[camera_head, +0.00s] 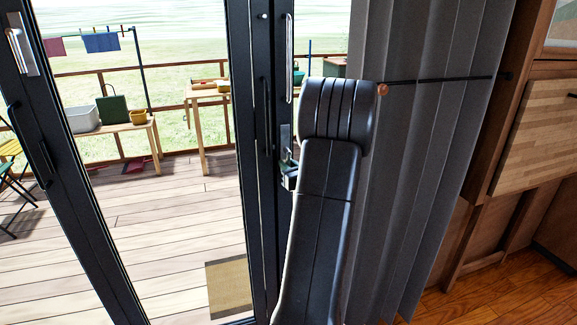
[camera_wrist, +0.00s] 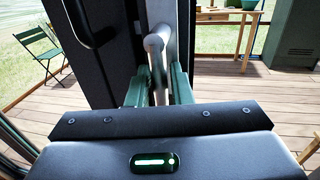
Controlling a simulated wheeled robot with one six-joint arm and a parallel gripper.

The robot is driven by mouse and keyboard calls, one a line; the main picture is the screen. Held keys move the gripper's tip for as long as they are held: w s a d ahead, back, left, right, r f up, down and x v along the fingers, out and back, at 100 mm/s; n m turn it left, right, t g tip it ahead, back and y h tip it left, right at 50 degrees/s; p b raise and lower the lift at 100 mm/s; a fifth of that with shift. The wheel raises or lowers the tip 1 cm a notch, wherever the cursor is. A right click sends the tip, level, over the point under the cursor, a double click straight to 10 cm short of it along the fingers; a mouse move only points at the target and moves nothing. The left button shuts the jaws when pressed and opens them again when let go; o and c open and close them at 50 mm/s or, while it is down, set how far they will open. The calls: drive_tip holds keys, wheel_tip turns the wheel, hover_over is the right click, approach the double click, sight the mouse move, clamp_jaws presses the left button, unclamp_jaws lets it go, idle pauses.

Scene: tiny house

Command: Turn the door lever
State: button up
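The door lever (camera_wrist: 154,44) is a pale metal bar on the dark-framed glass door. In the wrist view it runs down between the two green fingers of my gripper (camera_wrist: 160,84). One finger is on each side of the lever, close to it. I cannot tell whether both touch it. In the head view my gripper (camera_head: 290,174) is beside the door frame, at the lower end of a metal handle plate (camera_head: 285,135). My black arm hides much of that area, and the lever cannot be made out there.
A grey curtain (camera_head: 420,150) hangs right of my arm, with wooden cabinets (camera_head: 545,130) beyond. Another dark door frame (camera_head: 75,190) stands at left. Outside are a wooden deck (camera_head: 180,230), tables (camera_head: 205,93), a doormat (camera_head: 229,288) and a green folding chair (camera_wrist: 38,52).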

clamp_jaws()
drive_tip(key=shift+d, duration=0.1)
drive_tip(key=d+n+h+b, duration=0.1)
drive_tip(key=n+b, duration=0.3)
drive_tip(key=d+r+n+h+b, duration=0.1)
drive_tip(key=n+b, duration=0.3)
drive_tip(key=w+d+r+n+g+b, duration=0.1)
drive_tip(key=n+b, duration=0.3)
drive_tip(key=shift+d+r+h, duration=0.1)
drive_tip(key=shift+d+h, duration=0.05)
drive_tip(key=shift+h, duration=0.25)
drive_tip(key=shift+w+d+r+n+h+b, duration=0.1)
drive_tip(key=shift+r+n+h+b, duration=0.3)
drive_tip(key=shift+n+b, duration=0.45)
drive_tip(key=shift+d+r+n+h+b, duration=0.15)
drive_tip(key=shift+r+n+b, duration=0.35)
drive_tip(key=shift+n, duration=0.55)
drive_tip(key=shift+a, duration=0.1)
